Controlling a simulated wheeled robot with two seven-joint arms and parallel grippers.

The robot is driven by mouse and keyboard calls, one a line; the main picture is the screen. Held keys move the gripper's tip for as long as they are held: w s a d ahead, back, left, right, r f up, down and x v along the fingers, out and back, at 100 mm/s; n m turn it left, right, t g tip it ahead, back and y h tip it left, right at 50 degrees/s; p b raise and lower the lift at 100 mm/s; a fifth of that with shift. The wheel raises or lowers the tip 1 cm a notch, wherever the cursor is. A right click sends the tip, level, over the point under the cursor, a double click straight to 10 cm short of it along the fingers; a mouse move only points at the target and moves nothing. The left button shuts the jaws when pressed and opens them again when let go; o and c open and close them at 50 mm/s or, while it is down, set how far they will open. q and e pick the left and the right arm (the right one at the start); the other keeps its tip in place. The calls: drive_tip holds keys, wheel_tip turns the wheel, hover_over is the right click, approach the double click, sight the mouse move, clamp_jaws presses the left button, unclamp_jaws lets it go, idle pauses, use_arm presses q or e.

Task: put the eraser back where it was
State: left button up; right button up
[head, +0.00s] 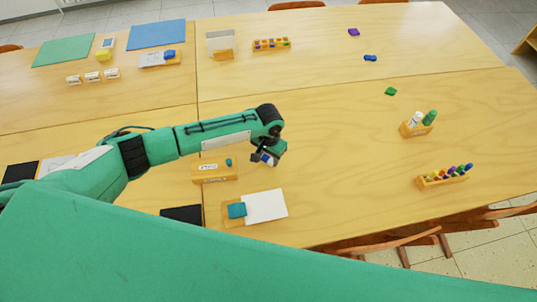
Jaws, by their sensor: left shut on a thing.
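My left gripper (266,159) hangs over the middle of the table (335,140), pointing down. It is shut on a small white and blue block, which looks like the eraser (271,159); the fingers hide part of it. Below and left of it is a wooden holder (214,173) with a white label and a small teal piece (228,162). My right gripper is not in view.
At right stand a rack of coloured markers (443,179) and a holder with white and green bottles (417,126). A green block (390,91) lies alone. A paint rack (271,45) is at the back.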

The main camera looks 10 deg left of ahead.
sight(269, 158)
use_arm(q)
drive_tip(key=o, duration=0.9)
drive_tip(key=shift+f, duration=0.15)
wheel_tip(269, 158, up, 12)
drive_tip(key=shift+r+b, duration=0.2)
drive_tip(key=shift+b, duration=0.4)
